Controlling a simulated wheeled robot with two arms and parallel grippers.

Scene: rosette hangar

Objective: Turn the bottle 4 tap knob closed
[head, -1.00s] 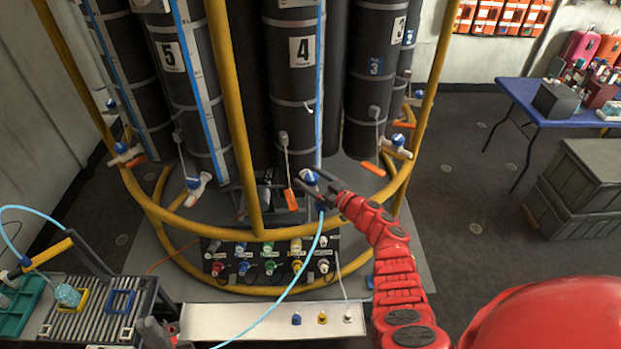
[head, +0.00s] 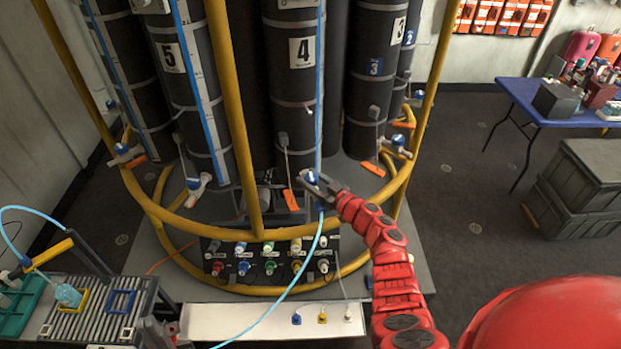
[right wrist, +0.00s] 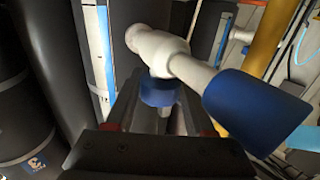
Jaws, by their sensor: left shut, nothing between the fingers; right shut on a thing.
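The bottle 4 tap knob (head: 311,176) is blue and sits on a white tap low in front of the black bottle 4 (head: 303,85). My right gripper (head: 318,184), on the red arm, is shut on this knob. In the right wrist view the blue knob (right wrist: 160,90) lies between the dark fingers, under the white tap body (right wrist: 158,45). A larger blue sleeve (right wrist: 255,105) covers the tap's near end. The fingers partly hide the knob in the head view. My left gripper (head: 158,332) is shut and empty at the lower left, partly cut off.
A yellow tube frame (head: 235,100) rings the bottles. A light blue hose (head: 300,275) hangs below the tap. A connector panel (head: 268,262) stands below the frame, a slatted rack (head: 92,318) at lower left. A blue table (head: 520,92) and grey crates (head: 585,180) stand right.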

